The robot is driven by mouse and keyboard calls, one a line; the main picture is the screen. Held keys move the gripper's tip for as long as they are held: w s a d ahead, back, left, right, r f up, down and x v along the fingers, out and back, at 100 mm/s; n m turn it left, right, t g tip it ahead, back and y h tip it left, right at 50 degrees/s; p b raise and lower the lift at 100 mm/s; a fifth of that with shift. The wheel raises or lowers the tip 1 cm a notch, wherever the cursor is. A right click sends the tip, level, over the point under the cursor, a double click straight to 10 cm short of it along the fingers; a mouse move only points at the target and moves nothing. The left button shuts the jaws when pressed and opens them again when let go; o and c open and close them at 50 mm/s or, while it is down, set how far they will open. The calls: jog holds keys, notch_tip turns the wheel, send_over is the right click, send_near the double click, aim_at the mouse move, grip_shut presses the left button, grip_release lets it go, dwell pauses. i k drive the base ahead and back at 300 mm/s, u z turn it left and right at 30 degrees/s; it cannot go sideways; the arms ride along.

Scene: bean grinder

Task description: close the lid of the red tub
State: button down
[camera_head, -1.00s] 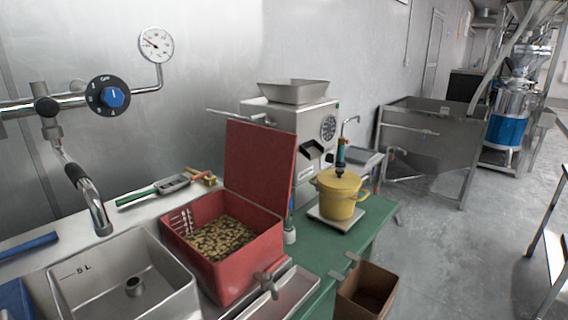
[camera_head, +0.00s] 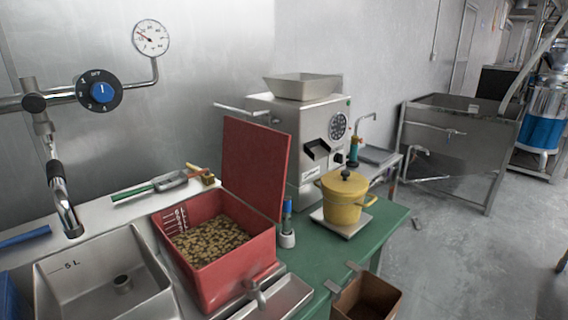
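The red tub (camera_head: 230,273) stands on the counter in the lower middle of the head view, between the sink and the green worktop. It holds many brown beans (camera_head: 208,240). Its red lid (camera_head: 254,168) stands up, hinged at the tub's back right side and tilted slightly back, so the tub is open. A small tap (camera_head: 257,294) sticks out at the tub's front. My gripper and arm do not show in this view.
A steel sink (camera_head: 62,262) is left of the tub; a tap spout (camera_head: 62,200) hangs over it. A grey grinder (camera_head: 312,130) stands close behind the lid.

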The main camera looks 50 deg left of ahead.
aim_at(254, 157)
jog(key=i, duration=3.55)
jog(key=u, duration=4.05)
